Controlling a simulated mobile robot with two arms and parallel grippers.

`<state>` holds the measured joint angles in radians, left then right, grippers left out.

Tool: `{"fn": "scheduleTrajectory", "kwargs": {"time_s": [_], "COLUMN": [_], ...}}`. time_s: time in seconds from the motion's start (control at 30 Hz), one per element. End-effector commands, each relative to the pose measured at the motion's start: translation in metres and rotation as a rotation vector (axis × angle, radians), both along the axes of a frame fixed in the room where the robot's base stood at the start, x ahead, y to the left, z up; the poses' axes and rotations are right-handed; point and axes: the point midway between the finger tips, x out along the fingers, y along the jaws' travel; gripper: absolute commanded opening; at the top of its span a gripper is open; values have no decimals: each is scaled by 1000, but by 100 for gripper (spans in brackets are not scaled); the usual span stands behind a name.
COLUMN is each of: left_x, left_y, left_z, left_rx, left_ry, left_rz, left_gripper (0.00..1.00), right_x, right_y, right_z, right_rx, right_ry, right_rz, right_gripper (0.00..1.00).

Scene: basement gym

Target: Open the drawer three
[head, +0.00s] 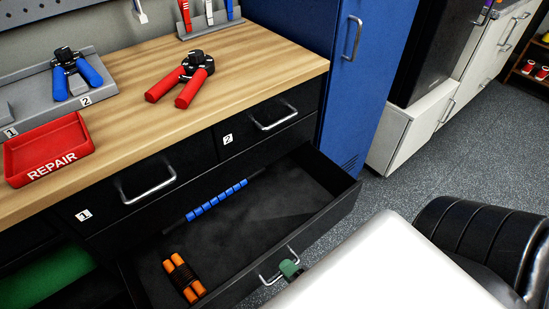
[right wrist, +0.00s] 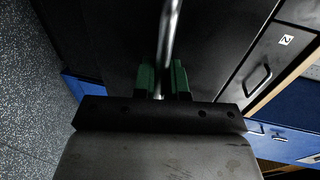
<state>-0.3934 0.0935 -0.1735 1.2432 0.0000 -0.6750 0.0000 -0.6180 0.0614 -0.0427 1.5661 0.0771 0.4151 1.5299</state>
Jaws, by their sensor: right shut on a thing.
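The wide lower black drawer (head: 290,190), below the drawers labelled 1 and 2, stands pulled out in the head view. Its own number is not visible. Inside lie a blue segmented bar (head: 217,200) and an orange-handled item (head: 183,277). My right gripper (head: 290,268) is at the drawer's front, its green fingers shut on the metal handle (head: 268,279). In the right wrist view, the green fingers (right wrist: 161,82) sit on either side of the handle bar (right wrist: 170,35). My left gripper is not in view.
Drawer 1 (head: 110,205) and drawer 2 (head: 245,140) are closed. The wooden worktop (head: 240,65) holds red-handled pliers (head: 183,80) and a red REPAIR tray (head: 45,150). A blue cabinet (head: 350,90) stands right of the bench. Speckled floor (head: 440,160) is open beyond the drawer.

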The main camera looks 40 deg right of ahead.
Motion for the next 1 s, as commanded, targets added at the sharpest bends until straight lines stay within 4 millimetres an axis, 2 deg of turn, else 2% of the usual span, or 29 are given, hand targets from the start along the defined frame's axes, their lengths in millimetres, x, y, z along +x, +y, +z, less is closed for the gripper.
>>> {"fn": "scheduleTrajectory", "kwargs": {"time_s": [0.1, 0.3, 0.8, 0.83, 1.0], "left_x": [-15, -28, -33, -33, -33], "left_y": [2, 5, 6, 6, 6], "left_z": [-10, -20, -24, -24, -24], "left_rx": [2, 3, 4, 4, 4], "left_ry": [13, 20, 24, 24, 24], "left_rz": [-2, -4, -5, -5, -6], "left_gripper": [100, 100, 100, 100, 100], "right_x": [-21, -40, -47, -47, -47], "right_y": [-1, -2, -2, -2, -2], "right_z": [2, 1, 0, 0, 0], "right_rx": [-2, -2, -2, -2, -1], "right_ry": [3, 0, -1, -1, -1], "right_rz": [1, 1, 0, 0, 0], "right_gripper": [0, 0, 0, 14, 36]}}
